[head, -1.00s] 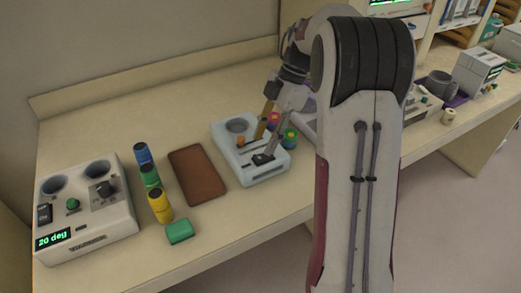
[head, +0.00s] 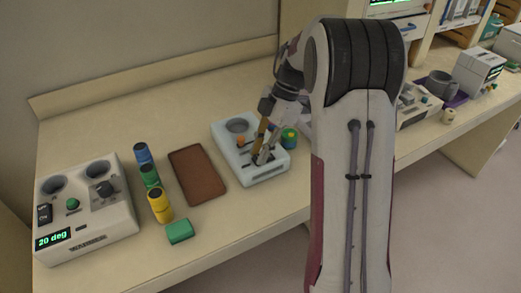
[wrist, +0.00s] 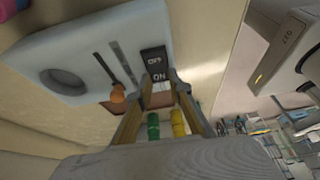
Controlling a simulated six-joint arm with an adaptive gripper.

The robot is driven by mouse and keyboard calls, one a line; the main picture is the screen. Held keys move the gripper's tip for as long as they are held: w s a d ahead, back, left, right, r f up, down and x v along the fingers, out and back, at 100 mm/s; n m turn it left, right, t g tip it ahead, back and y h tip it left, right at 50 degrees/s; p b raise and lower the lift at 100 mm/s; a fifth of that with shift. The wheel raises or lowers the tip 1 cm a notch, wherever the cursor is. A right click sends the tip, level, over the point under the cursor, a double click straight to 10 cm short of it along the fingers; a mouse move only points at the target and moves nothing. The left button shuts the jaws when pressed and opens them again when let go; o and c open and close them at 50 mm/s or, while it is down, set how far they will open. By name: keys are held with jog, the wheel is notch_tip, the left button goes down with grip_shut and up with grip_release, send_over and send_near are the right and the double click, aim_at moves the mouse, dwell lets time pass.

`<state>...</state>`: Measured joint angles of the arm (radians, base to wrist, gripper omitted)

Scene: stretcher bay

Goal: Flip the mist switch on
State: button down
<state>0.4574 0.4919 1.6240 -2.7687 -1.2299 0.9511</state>
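A pale blue device (head: 247,176) stands on the bench; it also shows in the wrist view (wrist: 95,38). It carries a black rocker switch (wrist: 154,64) marked OFF and ON; I read no "mist" label. My gripper (head: 262,157) points down at this switch. In the wrist view my gripper (wrist: 161,84) has its two fingertips apart, close to the ON end, with a gap between them. I cannot tell whether they touch the switch or which way it is tipped. In the head view the fingers partly cover the switch.
Beside the switch are an orange-knobbed slider (head: 241,141) and a round well (head: 237,125). A brown tray (head: 197,174), blue, green and yellow cylinders (head: 160,204), a green block (head: 180,231) and a white device reading "20 deg" (head: 90,225) stand left. A green-banded cylinder (head: 289,138) stands right.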

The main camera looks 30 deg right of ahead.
jog(key=shift+a+h, duration=0.15)
jog(key=shift+h, duration=0.45)
jog(key=c, duration=1.8)
grip_release()
jog(key=shift+c, duration=0.2)
jog(key=shift+y, duration=0.3)
